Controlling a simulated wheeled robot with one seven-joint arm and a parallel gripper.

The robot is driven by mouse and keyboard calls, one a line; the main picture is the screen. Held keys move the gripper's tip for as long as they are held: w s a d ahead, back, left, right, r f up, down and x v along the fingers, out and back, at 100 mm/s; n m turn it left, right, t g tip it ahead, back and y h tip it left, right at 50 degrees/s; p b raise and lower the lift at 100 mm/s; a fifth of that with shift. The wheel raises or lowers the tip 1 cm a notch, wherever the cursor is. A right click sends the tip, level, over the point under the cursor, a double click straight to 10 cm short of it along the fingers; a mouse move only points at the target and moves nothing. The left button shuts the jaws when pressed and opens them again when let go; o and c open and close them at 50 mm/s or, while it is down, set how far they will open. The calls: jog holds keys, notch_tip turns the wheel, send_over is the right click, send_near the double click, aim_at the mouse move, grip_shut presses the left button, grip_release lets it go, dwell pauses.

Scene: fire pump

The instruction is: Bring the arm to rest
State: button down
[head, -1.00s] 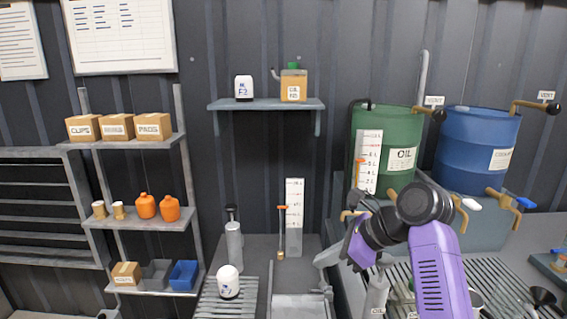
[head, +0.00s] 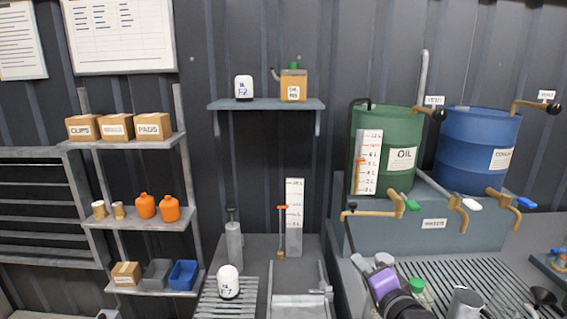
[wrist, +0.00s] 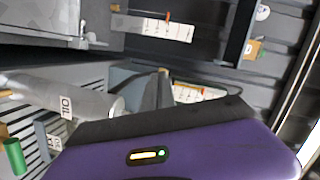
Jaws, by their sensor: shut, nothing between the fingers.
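My arm is folded low at the bottom right of the head view, with only its purple and black end part showing. My gripper (head: 381,279) is there, shut and empty, in front of the slatted bench top. Its fingertips are hard to make out. In the wrist view a purple housing of mine with a small lit indicator fills the lower part. A grey can marked OIL (wrist: 75,106) lies across the left of that view, apart from the housing as far as I can tell.
The green oil drum (head: 398,125) and blue drum (head: 480,150) stand behind on a grey stand (head: 400,235) with protruding taps. A green-capped container (head: 418,290) is close beside my arm. A white bottle (head: 229,283) stands on the left grate. Shelves (head: 150,225) are at left.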

jog(key=s+d+f+n+h, duration=0.1)
jog(key=s+f+n, duration=0.2)
jog(key=s, duration=1.3)
jog(key=s+d+f+n+h, duration=0.1)
jog(key=s+f+n, duration=0.2)
jog(key=s, duration=1.4)
jog(key=s+f+n+g+h, duration=0.1)
jog(key=s+f+n, duration=0.2)
jog(key=s, duration=1.4)
jog(key=shift+d+n, duration=0.4)
jog(key=shift+n, duration=0.8)
